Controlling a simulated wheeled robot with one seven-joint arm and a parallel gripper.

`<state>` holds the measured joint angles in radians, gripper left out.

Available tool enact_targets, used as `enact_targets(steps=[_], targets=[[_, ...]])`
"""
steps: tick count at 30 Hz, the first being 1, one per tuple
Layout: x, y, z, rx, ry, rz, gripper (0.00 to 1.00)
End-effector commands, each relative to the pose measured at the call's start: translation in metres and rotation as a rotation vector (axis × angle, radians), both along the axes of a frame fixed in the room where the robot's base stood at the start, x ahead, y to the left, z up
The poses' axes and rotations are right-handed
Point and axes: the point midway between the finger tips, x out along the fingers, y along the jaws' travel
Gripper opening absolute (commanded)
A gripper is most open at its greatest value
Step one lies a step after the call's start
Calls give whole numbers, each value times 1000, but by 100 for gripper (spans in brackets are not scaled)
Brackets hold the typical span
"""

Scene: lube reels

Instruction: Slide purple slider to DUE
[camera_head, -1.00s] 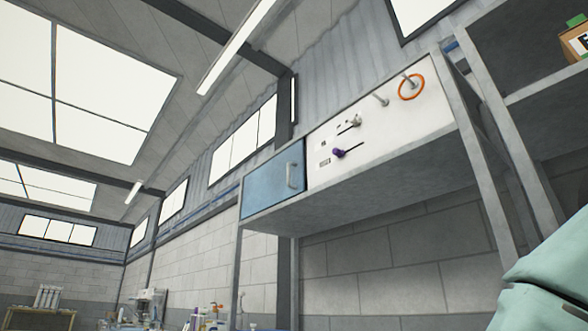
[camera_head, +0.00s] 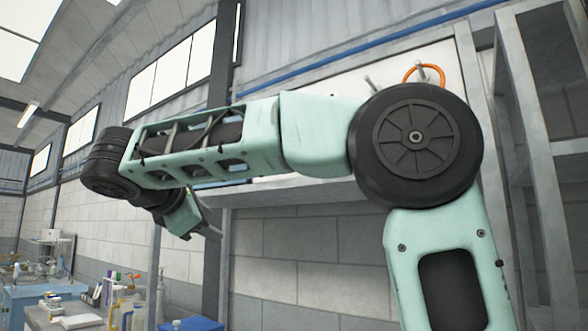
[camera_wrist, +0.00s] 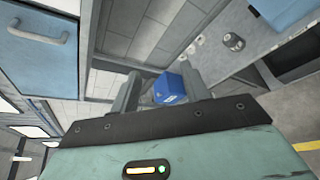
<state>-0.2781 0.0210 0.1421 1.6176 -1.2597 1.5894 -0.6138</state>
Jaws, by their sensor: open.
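The purple slider and its DUE mark do not show; my arm covers most of the white panel (camera_head: 322,88) in the head view. My gripper (camera_head: 214,230) hangs at the left end of my arm, low and in front of the shelf unit. In the wrist view, its two dark fingers (camera_wrist: 160,80) stand apart with nothing held between them. A blue box (camera_wrist: 168,88) shows beyond the fingers in the background, not in the grip.
A blue door (camera_wrist: 40,58) with a handle is at the upper left of the wrist view. An orange ring (camera_head: 440,72) hangs on a peg at the panel's upper right. A cluttered workbench (camera_head: 60,312) is at the lower left. Grey shelves (camera_head: 560,150) stand at right.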

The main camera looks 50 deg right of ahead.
Motion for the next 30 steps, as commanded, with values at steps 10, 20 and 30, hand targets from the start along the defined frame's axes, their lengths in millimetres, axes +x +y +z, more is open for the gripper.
enact_targets(steps=[10, 20, 30], targets=[[-36, -52, 196, -272, -123, -285, 46], [-40, -87, 207, -293, -131, -315, 46], [-34, -158, 208, -292, -129, -312, 46]])
